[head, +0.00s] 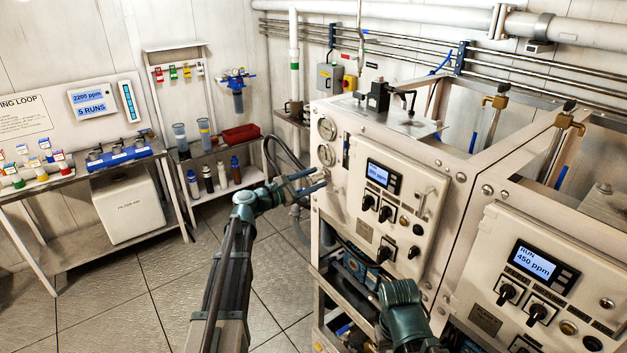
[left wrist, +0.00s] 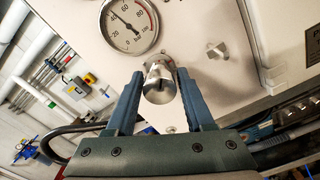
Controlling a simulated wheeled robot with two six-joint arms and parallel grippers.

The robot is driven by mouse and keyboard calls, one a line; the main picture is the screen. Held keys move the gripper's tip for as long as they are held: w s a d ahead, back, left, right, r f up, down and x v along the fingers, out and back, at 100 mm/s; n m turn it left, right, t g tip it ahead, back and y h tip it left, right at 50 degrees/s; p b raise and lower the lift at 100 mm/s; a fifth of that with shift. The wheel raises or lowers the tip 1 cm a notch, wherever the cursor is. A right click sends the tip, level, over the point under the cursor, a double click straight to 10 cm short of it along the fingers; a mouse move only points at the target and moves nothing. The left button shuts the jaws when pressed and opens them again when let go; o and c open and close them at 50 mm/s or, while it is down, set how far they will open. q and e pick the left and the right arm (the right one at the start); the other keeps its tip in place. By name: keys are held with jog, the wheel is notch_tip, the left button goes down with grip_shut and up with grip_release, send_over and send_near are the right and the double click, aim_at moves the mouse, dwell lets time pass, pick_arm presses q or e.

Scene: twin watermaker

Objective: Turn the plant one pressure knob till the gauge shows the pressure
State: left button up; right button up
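The plant one pressure knob (left wrist: 160,86) is a round metal knob with a slot in its face, on the pale panel just below a round gauge (left wrist: 130,24). The gauge is marked up to 100; I cannot read its needle surely.
The plant panel (head: 352,212) carries a lit display (head: 378,173), switches and a handle. A second panel (head: 490,260) to the right reads RUN 450 ppm. A shelf with bottles (head: 208,178) and a bench (head: 80,180) stand at the left. The tiled floor between is open.

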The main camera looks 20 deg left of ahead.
pick_arm(q)
jog(key=shift+o, duration=1.1)
jog(key=v, duration=1.3)
jog(key=shift+s+a, duration=0.25)
jog(key=shift+s, duration=0.05)
jog(key=shift+d, duration=0.1)
